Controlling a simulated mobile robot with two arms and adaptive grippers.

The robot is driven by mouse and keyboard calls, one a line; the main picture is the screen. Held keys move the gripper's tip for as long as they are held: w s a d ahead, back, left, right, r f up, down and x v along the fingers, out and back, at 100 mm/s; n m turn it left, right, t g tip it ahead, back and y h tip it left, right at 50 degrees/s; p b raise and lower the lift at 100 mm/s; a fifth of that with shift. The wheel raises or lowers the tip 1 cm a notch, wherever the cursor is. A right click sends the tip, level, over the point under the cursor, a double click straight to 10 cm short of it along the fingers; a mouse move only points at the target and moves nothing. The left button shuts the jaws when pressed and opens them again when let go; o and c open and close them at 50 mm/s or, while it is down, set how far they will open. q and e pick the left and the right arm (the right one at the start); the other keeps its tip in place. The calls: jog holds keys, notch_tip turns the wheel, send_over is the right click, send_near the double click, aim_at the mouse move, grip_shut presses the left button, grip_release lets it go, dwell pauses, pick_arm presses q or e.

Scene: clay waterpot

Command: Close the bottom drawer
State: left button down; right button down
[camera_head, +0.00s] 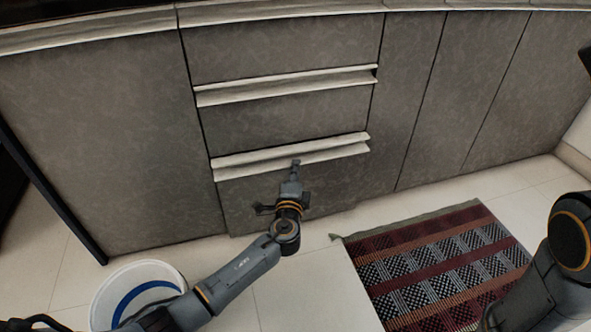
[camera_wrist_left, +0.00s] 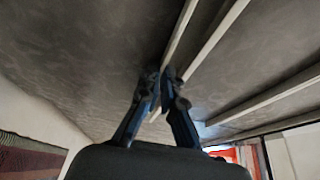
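The bottom drawer (camera_head: 330,188) is the lowest grey front in the stack, with a pale handle strip (camera_head: 240,161) along its top. It looks flush or nearly flush with the cabinet; I cannot tell whether a small gap is left. My left gripper (camera_head: 296,165) is at the middle of this strip, its fingertips touching or very near it. In the left wrist view the fingers (camera_wrist_left: 162,78) come together at the tips, against a pale strip running past them. I see nothing clearly held. My right arm shows at the lower right; its gripper is out of view.
A white bucket (camera_head: 100,292) stands at the lower left. A red patterned rug (camera_head: 440,262) lies at the right. Tiled floor is clear between them.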

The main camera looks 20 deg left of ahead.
aim_at(291, 161)
pick_arm(q)
jog(key=w+a, duration=0.1)
jog(key=w+b, duration=0.1)
jog(key=shift+w+a+f, duration=0.15)
jog(key=shift+w+a, duration=0.15)
jog(key=shift+a, duration=0.1)
jog(key=shift+a+r, duration=0.1)
jog(key=shift+r, duration=0.15)
jog(key=c, duration=1.5)
grip_release()
jog(key=shift+w+f, duration=0.1)
jog(key=shift+w, duration=0.05)
jog(key=shift+s+f, duration=0.1)
jog(key=shift+s, duration=0.2)
jog(key=v, duration=1.1)
jog(key=shift+s, duration=0.2)
